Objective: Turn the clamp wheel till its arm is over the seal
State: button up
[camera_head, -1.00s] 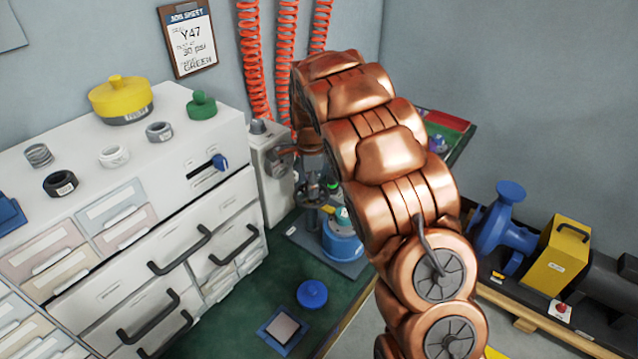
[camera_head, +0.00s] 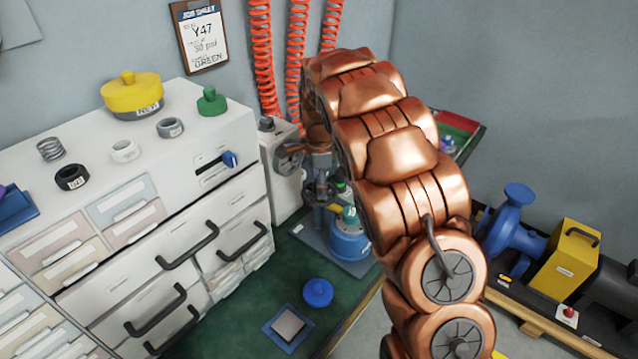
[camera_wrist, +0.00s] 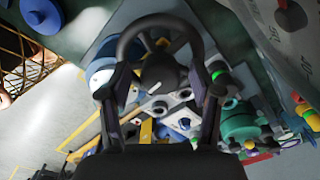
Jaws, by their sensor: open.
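In the wrist view the black clamp wheel (camera_wrist: 153,37) sits between the two fingers of my gripper (camera_wrist: 160,82). The fingers are open, one near each side of the rim; I cannot tell whether they touch it. A blue and white round part (camera_wrist: 101,66) shows beside the left finger. In the head view a blue housing (camera_head: 349,243) with a teal top (camera_head: 350,216) stands on a grey plate on the green bench. My copper arm hides part of this rig. The clamp arm and the seal cannot be made out clearly.
A white drawer cabinet (camera_head: 180,204) with several rings and caps on top stands at the left. A blue knob (camera_head: 318,292) and a small square blue tray (camera_head: 270,328) lie on the green bench. A blue pump (camera_head: 512,222) and yellow box (camera_head: 570,255) are at the right.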

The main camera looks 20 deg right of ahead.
notch_tip(320, 180, up, 12)
dwell(0.5)
jog(key=shift+f, duration=0.1)
dwell(0.4)
jog(key=s+a+r+n+p, duration=0.1)
jog(key=s+r+n+p, duration=0.3)
jog(key=s, duration=0.6)
jog(key=s+a+r+n+p, duration=0.15)
jog(key=s+r+n, duration=0.3)
jog(key=s, duration=0.55)
jog(key=s+a+n+g+p, duration=0.1)
jog(key=s+n+p, duration=0.5)
jog(key=s, duration=1.6)
jog(key=a+n, duration=0.1)
jog(key=n, duration=0.4)
jog(key=shift+s+a+r+g, duration=0.2)
jog(key=shift+s+g, duration=0.15)
jog(key=shift+g, duration=0.05)
jog(key=shift+d, duration=0.1)
